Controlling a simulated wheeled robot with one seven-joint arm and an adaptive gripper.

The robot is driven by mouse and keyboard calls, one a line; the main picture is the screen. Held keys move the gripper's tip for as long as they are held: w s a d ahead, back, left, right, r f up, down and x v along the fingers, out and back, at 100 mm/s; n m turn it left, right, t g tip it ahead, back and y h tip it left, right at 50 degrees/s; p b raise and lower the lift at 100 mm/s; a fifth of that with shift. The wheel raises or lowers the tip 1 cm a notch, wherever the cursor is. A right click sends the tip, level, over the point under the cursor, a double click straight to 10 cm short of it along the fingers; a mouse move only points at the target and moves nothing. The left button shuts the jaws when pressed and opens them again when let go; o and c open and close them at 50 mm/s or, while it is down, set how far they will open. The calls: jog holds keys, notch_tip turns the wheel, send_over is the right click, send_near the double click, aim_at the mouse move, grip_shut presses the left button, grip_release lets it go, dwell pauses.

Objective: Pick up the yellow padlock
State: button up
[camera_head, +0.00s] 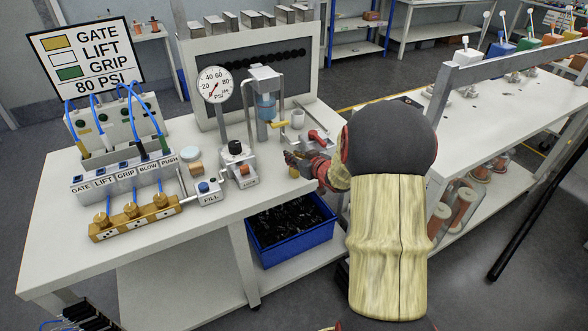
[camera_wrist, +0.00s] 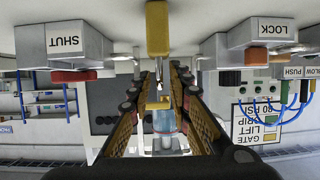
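The yellow padlock (camera_wrist: 158,28) shows at the top middle of the wrist view, which is upside down. It is a yellow block with a thin grey metal part at its end. In the head view a small yellow bit (camera_head: 293,172) shows just under my fingers, at the bench's front edge. My gripper (camera_wrist: 161,66) is open, with one finger on each side of the line to the padlock. The fingers look close to it and empty. I cannot tell whether they touch it. In the head view my gripper (camera_head: 292,158) is partly hidden by my arm.
The LOCK block (camera_wrist: 265,32) and SHUT block (camera_wrist: 72,45) flank the padlock closely. A yellow handle (camera_head: 278,124) and blue cylinder (camera_head: 265,106) stand behind. A pressure gauge (camera_head: 215,85) stands left. A blue bin (camera_head: 291,249) sits under the bench (camera_head: 120,240).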

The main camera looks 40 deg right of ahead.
grip_shut()
dwell(0.6)
